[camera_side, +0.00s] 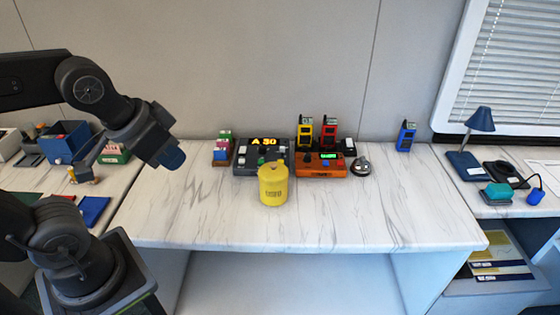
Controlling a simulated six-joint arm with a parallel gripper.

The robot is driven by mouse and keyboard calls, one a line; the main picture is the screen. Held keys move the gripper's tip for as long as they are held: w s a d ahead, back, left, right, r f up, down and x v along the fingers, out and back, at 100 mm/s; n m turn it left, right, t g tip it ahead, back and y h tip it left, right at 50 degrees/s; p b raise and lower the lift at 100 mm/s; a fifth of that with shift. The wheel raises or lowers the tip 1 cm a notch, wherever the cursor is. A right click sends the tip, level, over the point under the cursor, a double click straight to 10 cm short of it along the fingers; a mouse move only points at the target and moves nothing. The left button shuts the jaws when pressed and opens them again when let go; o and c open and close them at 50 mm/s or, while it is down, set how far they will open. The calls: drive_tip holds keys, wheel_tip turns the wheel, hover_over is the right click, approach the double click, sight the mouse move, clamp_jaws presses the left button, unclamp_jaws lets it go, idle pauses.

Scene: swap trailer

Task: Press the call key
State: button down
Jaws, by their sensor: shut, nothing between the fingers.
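A dark console (264,157) with a lit display reading "A 30" stands toward the back of the marble-look counter, with several small keys. Which one is the call key is too small to tell, and a yellow canister (273,184) stands in front of it, hiding part of its front. An orange device (321,165) with a green display and small buttons is just to the right. My gripper (173,160) is shut and empty, up to the left of the console and apart from it. Its fingertips are hard to make out.
Yellow and red handsets (329,130) stand behind the orange device. A silver bell (361,166) is to its right, a blue handset (405,136) farther right. A small rack (222,150) is left of the console. The counter's front (340,220) is clear.

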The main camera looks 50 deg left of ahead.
drive_tip(key=m+t, duration=0.4)
drive_tip(key=m, duration=2.4)
hover_over(279, 160)
wheel_tip(279, 160, down, 18)
drive_tip(key=shift+f+h, duration=0.15)
drive_tip(key=shift+h, duration=0.15)
drive_tip(key=shift+f, duration=4.4)
